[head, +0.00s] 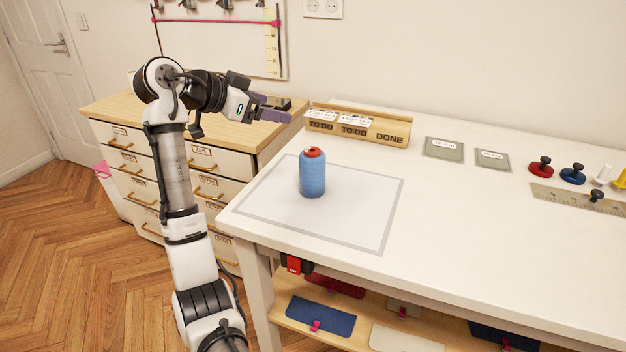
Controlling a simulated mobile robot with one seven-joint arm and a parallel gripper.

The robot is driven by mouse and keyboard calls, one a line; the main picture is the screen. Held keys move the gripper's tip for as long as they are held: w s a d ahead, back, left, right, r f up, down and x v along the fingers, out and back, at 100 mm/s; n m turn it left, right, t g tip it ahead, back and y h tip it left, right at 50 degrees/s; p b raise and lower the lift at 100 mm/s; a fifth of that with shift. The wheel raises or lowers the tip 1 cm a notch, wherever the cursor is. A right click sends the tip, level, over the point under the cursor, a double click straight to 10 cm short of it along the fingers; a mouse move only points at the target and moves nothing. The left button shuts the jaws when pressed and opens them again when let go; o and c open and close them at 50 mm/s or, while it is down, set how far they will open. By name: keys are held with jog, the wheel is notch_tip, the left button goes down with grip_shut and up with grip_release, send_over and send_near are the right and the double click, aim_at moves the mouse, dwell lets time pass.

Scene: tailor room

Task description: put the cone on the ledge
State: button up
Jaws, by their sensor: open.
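The cone (312,176) is a blue thread cone with a red-orange top. It stands upright on a white mat with a grey border (358,222) on the white table. A wooden ledge (362,134) runs along the back of the table, marked TO DO, TO DO and DONE. Cards stand at both TO DO marks, and the DONE end at the right looks bare. My gripper (270,107) is open and appears empty, up and left of the cone and apart from it. Its purple fingers point right, and one partly hides the other.
Two grey plates (443,149) (493,160) lie right of the ledge. Red (540,166) and blue (573,174) knobbed pieces and a ruler (575,197) lie at the far right. A drawer cabinet (210,160) stands behind my arm. The table's middle is clear.

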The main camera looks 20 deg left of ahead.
aim_at(306, 152)
jog(key=d+f+g, duration=0.1)
jog(key=f, duration=0.1)
jog(key=w+d+f+m+g+h, duration=0.1)
jog(key=d+f, duration=0.1)
jog(key=f, duration=0.1)
jog(key=d+f+m+g, duration=0.1)
jog(key=d+f, duration=0.1)
jog(key=f, duration=0.1)
jog(key=shift+w+d+g, duration=0.15)
jog(key=shift+g, duration=0.25)
jog(key=shift+f+p+x, duration=0.2)
jog(key=shift+p+x, duration=0.55)
jog(key=shift+x, duration=2.15)
jog(key=c, duration=1.2)
jog(key=shift+c, duration=0.2)
jog(key=shift+r, duration=0.15)
